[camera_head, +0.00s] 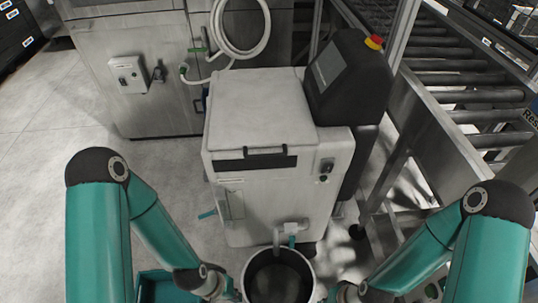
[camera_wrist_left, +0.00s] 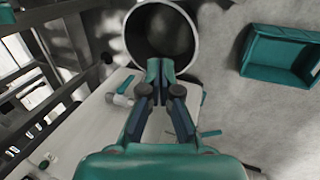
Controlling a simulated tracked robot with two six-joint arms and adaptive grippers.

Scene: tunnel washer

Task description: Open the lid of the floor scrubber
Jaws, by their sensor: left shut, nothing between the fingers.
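The white floor scrubber (camera_head: 275,190) stands upright in the middle of the head view. Its pale lid (camera_head: 260,105) lies flat and closed on top, with a dark handle (camera_head: 265,151) at the front edge. My left gripper (camera_wrist_left: 160,68) is shut and empty in the left wrist view, its fingertips in front of the bucket rim. In the head view my left gripper is low, near the bucket, well below and apart from the lid handle; its fingers are hardly visible. My right wrist (camera_head: 347,292) is at the bottom edge, right of the bucket; its fingers are not clear.
A round bucket (camera_head: 249,274) stands before the scrubber, below its tap. A teal crate (camera_head: 150,273) is on the floor at left. A dark control console (camera_head: 348,78) rises right of the lid. A roller conveyor (camera_head: 470,95) runs along the right.

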